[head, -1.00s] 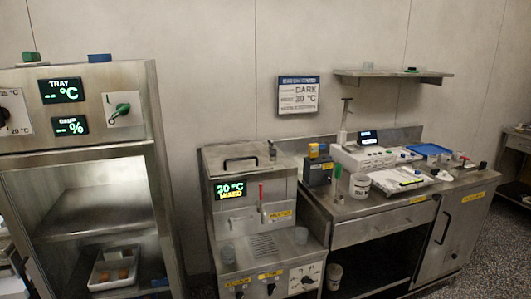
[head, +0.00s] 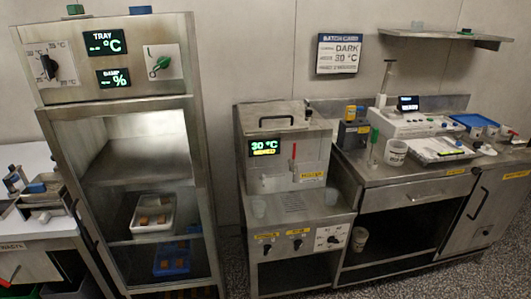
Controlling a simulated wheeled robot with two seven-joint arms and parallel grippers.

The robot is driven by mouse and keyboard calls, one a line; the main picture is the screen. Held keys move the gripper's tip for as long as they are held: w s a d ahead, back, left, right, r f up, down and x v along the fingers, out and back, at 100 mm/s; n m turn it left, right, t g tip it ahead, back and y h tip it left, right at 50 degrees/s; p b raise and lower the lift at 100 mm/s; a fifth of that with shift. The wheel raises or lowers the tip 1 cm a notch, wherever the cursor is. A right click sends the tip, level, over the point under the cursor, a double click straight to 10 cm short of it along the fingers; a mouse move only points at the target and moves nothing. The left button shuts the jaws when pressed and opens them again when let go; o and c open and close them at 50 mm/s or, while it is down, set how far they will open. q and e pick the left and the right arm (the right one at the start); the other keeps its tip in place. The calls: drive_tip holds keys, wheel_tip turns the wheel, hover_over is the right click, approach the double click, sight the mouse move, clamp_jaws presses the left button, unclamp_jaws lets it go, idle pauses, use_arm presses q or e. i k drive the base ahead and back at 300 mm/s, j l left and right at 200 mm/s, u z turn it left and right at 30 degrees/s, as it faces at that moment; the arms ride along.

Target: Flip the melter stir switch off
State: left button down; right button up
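The melter (head: 285,142) is a steel unit in the middle of the head view, with a lidded top and a green display (head: 264,146) reading 30 °C. A red-handled lever (head: 294,153) stands on its front. Below, a lower front panel carries several dark knobs or switches: one at the left (head: 267,246), one in the middle (head: 297,242) and one on a white plate at the right (head: 332,240). Their yellow labels are too small to read, so I cannot tell which is the stir switch or its position. Neither of my grippers is in view.
A tall steel cabinet (head: 120,100) with trays inside stands left of the melter. A steel counter (head: 420,183) with a scale (head: 410,122) and cups adjoins on the right. A bench (head: 35,232) is at far left. Speckled floor (head: 400,275) shows in front.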

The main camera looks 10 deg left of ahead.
sight(298, 243)
drive_tip(key=i+l, duration=0.1)
drive_tip(key=l, duration=1.3)
drive_tip(key=i+l+u, duration=0.1)
drive_tip(key=l, duration=0.6)
